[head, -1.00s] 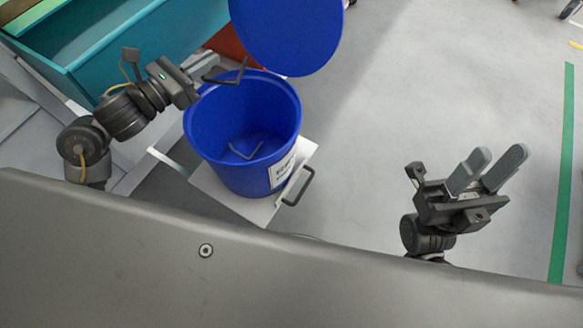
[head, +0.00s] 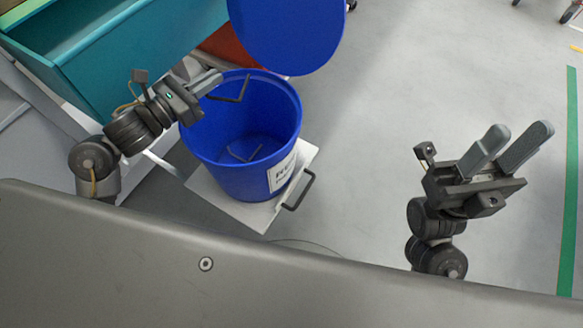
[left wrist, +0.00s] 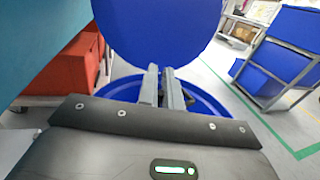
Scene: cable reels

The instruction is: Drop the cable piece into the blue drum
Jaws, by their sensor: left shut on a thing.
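The blue drum (head: 235,178) stands upright with its lid (head: 287,32) raised behind it. A white label is on its side. My left gripper (head: 212,82) is over the drum's left rear rim, shut on a thin dark bent cable piece (head: 243,90). The cable piece hangs over the drum's opening. Another thin bent piece (head: 243,154) lies on the drum's floor. In the left wrist view my left fingers (left wrist: 162,85) point over the drum (left wrist: 205,106), and the cable piece is not discernible. My right gripper (head: 519,140) is open and empty, over the floor to the right.
The drum stands on a white platform (head: 235,212) with a dark handle (head: 300,191). A teal bin (head: 125,55) is at the upper left. Red bins (left wrist: 75,68) stand left of the lid, and a rack with blue bins (left wrist: 275,62) is at the right. Grey floor is clear right of the drum.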

